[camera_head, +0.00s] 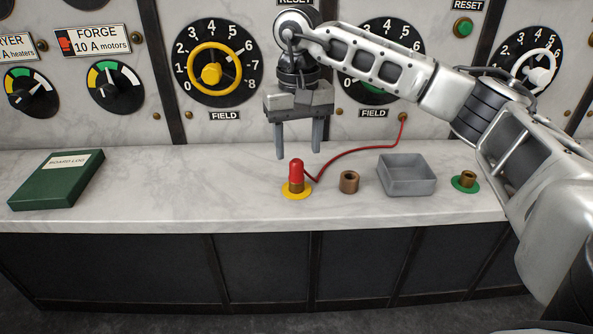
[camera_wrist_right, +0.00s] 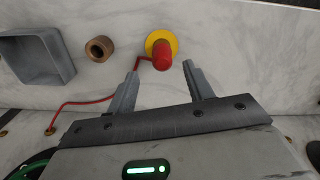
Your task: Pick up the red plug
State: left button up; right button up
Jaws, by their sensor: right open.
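The red plug (camera_head: 296,171) stands upright in a brass socket on a yellow disc (camera_head: 288,193) on the marble ledge. A red cord (camera_head: 350,150) runs from it to the panel. My right gripper (camera_head: 298,156) points down above and just behind the plug, open and empty. In the right wrist view the plug (camera_wrist_right: 162,56) shows ahead of the fingertips, between the lines of the two fingers (camera_wrist_right: 164,75). The fingers do not appear to touch it. My left gripper is not in view.
On the ledge right of the plug are a bare brass socket (camera_head: 349,182), a grey open tray (camera_head: 407,190) and a brass socket on a green disc (camera_head: 465,182). A green log book (camera_head: 57,180) lies at the left. The dial panel rises behind. The ledge between book and plug is clear.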

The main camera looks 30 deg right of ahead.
aim_at(296, 160)
jog(key=f, duration=0.5)
jog(key=shift+a, duration=0.2)
grip_shut()
jog(key=shift+r, duration=0.1)
jog(key=shift+r, duration=0.15)
jog(key=shift+r, duration=0.3)
notch_tip(296, 160, up, 2)
jog(key=shift+r, duration=0.15)
jog(key=s+a+r, duration=0.9)
jog(key=s+a, duration=0.1)
jog(key=shift+r, duration=0.4)
